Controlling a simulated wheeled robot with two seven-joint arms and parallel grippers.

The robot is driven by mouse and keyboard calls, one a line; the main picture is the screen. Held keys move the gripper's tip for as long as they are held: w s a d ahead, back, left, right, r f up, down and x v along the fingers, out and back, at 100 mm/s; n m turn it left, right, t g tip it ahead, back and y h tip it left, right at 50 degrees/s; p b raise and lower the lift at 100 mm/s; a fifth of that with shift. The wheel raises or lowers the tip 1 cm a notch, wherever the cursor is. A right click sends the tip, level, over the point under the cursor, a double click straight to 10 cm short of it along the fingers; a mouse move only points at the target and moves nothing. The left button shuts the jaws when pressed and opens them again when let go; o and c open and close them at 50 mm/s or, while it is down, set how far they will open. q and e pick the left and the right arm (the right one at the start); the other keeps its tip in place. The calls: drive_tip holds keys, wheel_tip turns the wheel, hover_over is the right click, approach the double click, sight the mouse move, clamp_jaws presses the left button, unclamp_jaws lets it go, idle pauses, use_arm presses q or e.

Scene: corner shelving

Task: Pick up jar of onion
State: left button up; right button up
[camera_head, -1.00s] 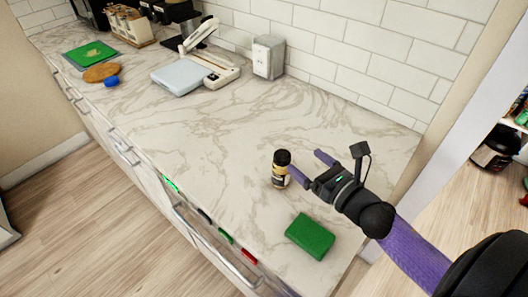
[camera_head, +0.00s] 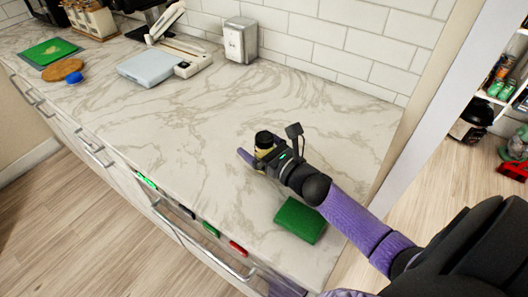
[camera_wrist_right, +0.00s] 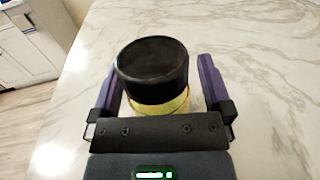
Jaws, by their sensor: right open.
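The jar of onion (camera_head: 264,143) stands upright on the marble counter, with a black lid and a yellowish body. It is partly hidden behind my right gripper (camera_head: 253,160) in the head view. In the right wrist view the jar (camera_wrist_right: 153,75) sits between the two purple fingers of my right gripper (camera_wrist_right: 155,90). The fingers are open on both sides of it, with a gap visible at each side. My left gripper does not show in these views.
A green box (camera_head: 300,220) lies on the counter below my right forearm. A white scale (camera_head: 155,68), a metal dispenser (camera_head: 240,40), a wooden board (camera_head: 62,71) and a blue lid (camera_head: 74,78) are farther back. The counter (camera_head: 190,125) left of the jar is clear.

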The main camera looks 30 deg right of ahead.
clamp_jaws()
idle(0.3)
